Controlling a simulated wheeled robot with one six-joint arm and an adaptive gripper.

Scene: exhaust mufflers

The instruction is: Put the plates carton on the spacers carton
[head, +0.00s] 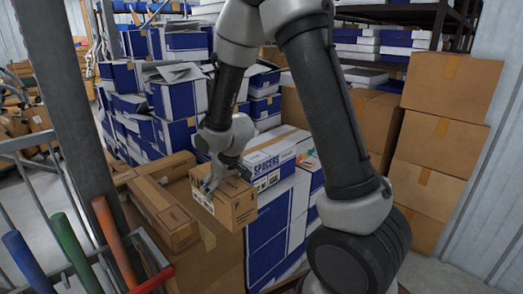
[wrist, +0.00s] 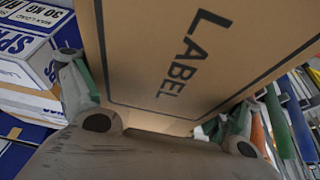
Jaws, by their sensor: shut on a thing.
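My gripper (head: 226,172) is shut on a brown cardboard carton (head: 228,204), which I take to be the plates carton; no "plates" print is readable. The fingers grip it from above at its upper part. In the wrist view the carton (wrist: 190,55) fills the middle between the fingers, with the word LABEL on its face. The white and blue spacers carton (head: 268,166) lies on a blue-and-white stack, just right of the held carton. It also shows at the left of the wrist view (wrist: 28,62). Whether the held carton touches anything below is unclear.
Brown cartons (head: 163,215) stand left of the held carton. Stacked blue-and-white boxes (head: 180,100) rise behind, and tall brown cartons (head: 440,135) stand at the right. A grey post (head: 62,100) and a rail with coloured handles (head: 70,243) are at the left.

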